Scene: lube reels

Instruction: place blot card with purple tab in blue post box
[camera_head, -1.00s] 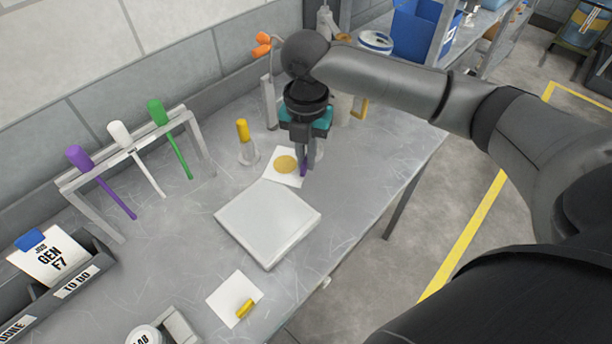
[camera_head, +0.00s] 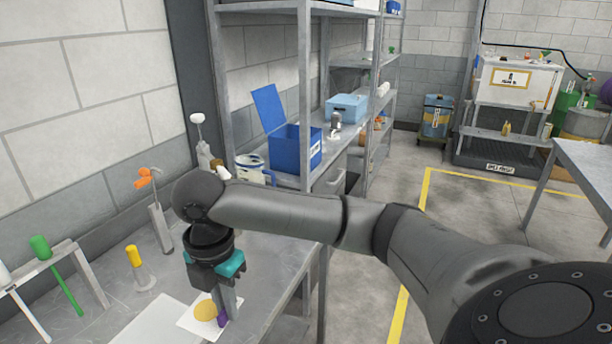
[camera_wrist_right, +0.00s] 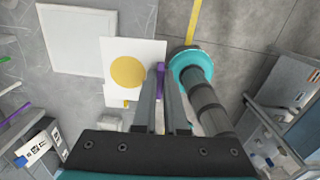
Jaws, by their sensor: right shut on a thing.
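The blot card (camera_head: 190,322) is a white square with a round ochre blot and a purple tab (camera_head: 223,321) at its right edge. My right gripper (camera_head: 228,306) points down over the bench and is shut on the purple tab. In the right wrist view the tab (camera_wrist_right: 160,76) sits between the fingers, and the card (camera_wrist_right: 128,50) extends to the left. The card's height above the bench is hard to tell. An open blue box (camera_head: 294,150) with a raised lid stands on the shelf beyond the arm. My left gripper is out of view.
A pale square plate (camera_head: 160,325) lies beside the card. A yellow-topped flask (camera_head: 140,270), an orange-tipped stand (camera_head: 158,222) and a rack with a green-handled tool (camera_head: 45,250) stand to the left. A lighter blue box (camera_head: 346,107) and a metal upright (camera_head: 305,90) are near the blue box.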

